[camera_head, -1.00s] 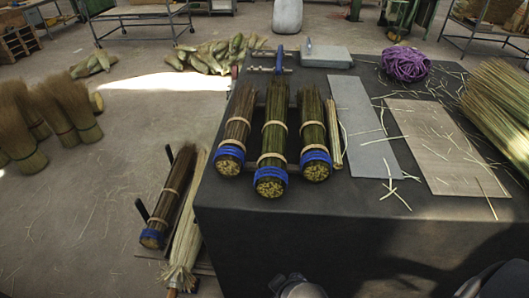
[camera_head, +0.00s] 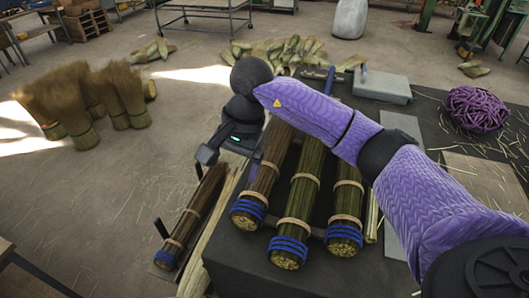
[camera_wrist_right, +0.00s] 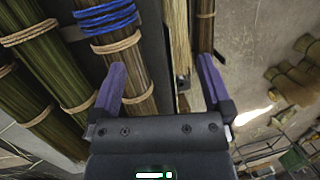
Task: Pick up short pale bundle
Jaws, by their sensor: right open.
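A pale straw bundle (camera_head: 209,232) lies low beside the left side of the table, next to a darker bundle (camera_head: 190,217) with a blue band. In the right wrist view the pale bundle (camera_wrist_right: 178,35) shows below and between my jaws, beyond the table edge. A thin, short pale bundle (camera_head: 372,218) lies on the table right of the three tied bundles. My right gripper (camera_head: 208,155) is open and empty above the table's left edge; its purple fingers (camera_wrist_right: 160,82) are apart. The left table bundle (camera_wrist_right: 118,55) is under one finger. My left gripper is out of view.
Three thick tied bundles with blue bands, including the middle one (camera_head: 301,200), lie on the dark table (camera_head: 235,272). A purple coil (camera_head: 476,109) and a grey box (camera_head: 382,86) are behind. Brooms (camera_head: 75,105) stand on the floor at left.

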